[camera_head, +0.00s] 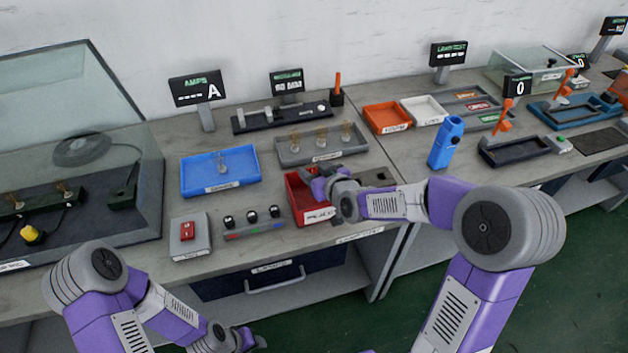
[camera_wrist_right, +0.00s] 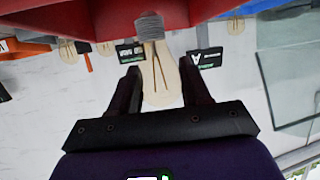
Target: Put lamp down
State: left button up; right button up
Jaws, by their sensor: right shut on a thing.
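My right gripper (camera_head: 322,182) is over the red tray (camera_head: 298,192) near the middle of the bench. In the right wrist view, the right gripper (camera_wrist_right: 161,72) is shut on a lamp (camera_wrist_right: 158,80), a clear bulb with a grey threaded base. The base points away from the palm and is close to the red tray's wall (camera_wrist_right: 90,16); I cannot tell whether they touch. In the head view the held lamp is hidden by the gripper. My left gripper (camera_head: 238,343) is low at the bottom edge, away from the bench objects; its jaws are not clear.
A blue tray (camera_head: 190,188) with a lamp and a grey tray (camera_head: 352,149) with several lamps stand behind. A red button box (camera_head: 188,238) and a row of small black-topped parts (camera_head: 252,218) are to the left. A blue device (camera_head: 446,142) stands at right.

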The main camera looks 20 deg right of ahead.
notch_tip(320, 180, down, 3)
jog(key=shift+w+r+b, duration=0.1)
jog(key=shift+b, duration=0.2)
jog(key=shift+f+b, duration=0.55)
jog(key=shift+b, duration=0.25)
jog(key=o, duration=1.1)
jog(key=shift+c, duration=0.2)
